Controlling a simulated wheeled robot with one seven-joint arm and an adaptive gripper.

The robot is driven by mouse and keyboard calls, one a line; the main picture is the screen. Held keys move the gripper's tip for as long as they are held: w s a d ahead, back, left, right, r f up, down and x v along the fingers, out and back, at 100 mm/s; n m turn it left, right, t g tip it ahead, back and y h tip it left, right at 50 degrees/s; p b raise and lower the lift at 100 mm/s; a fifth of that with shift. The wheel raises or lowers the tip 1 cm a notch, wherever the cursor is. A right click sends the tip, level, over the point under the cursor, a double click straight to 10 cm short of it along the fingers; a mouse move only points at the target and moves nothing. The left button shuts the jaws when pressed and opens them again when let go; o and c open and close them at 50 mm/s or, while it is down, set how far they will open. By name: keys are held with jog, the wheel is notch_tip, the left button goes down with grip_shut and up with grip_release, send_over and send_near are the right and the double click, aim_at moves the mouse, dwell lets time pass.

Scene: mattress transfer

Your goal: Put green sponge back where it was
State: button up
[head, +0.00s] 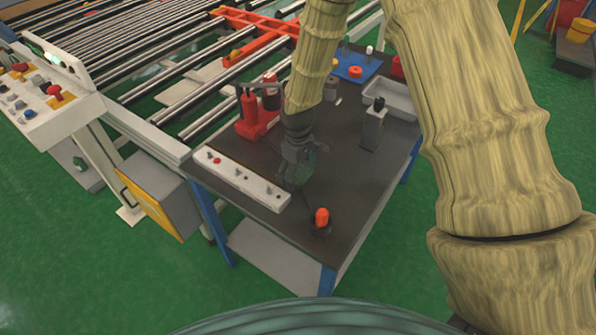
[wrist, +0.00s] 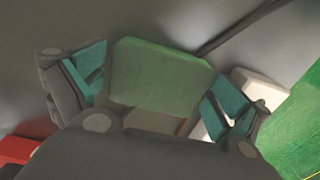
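The green sponge (wrist: 160,75) is a light green block in the wrist view, lying between the two fingers. In the head view it is a small dark green patch (head: 308,166) at the fingertips, partly hidden by them. My gripper (head: 298,172) points down over the dark tabletop near the white strip. In the wrist view my gripper (wrist: 157,80) has its teal-padded fingers spread on both sides of the sponge. A narrow grey gap shows at the left pad; the right pad is very close to the sponge's edge. Whether the sponge touches the table is unclear.
A roller conveyor (head: 170,65) stands behind. The right-front tabletop is clear.

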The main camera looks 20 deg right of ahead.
notch_tip(320, 180, up, 12)
jog(key=b, duration=0.2)
dwell(0.9)
jog(key=shift+r, duration=0.1)
